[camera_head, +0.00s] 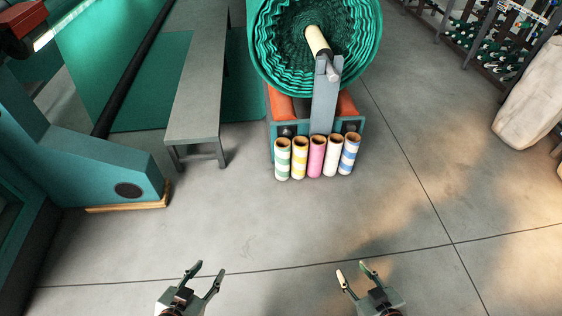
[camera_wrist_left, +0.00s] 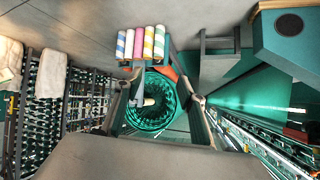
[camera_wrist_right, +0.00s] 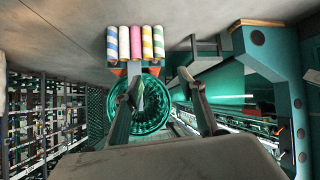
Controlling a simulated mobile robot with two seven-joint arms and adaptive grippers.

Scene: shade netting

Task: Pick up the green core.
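The green core (camera_head: 283,160) is a green-and-white striped tube. It stands upright on the floor at the left end of a row of cores in the head view. In the left wrist view the green core (camera_wrist_left: 159,42) is at the right end of the row, and so is the green core in the right wrist view (camera_wrist_right: 158,42). My left gripper (camera_head: 208,274) is open and empty, low in the head view, well short of the cores. My right gripper (camera_head: 352,271) is also open and empty, to the right of it.
Beside it stand yellow (camera_head: 300,158), pink (camera_head: 317,156), white (camera_head: 333,156) and blue (camera_head: 350,154) cores. Behind them is a stand (camera_head: 269,140) with a large green netting roll (camera_head: 340,40). A grey bench (camera_head: 195,110) is to the left. The floor in front is clear.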

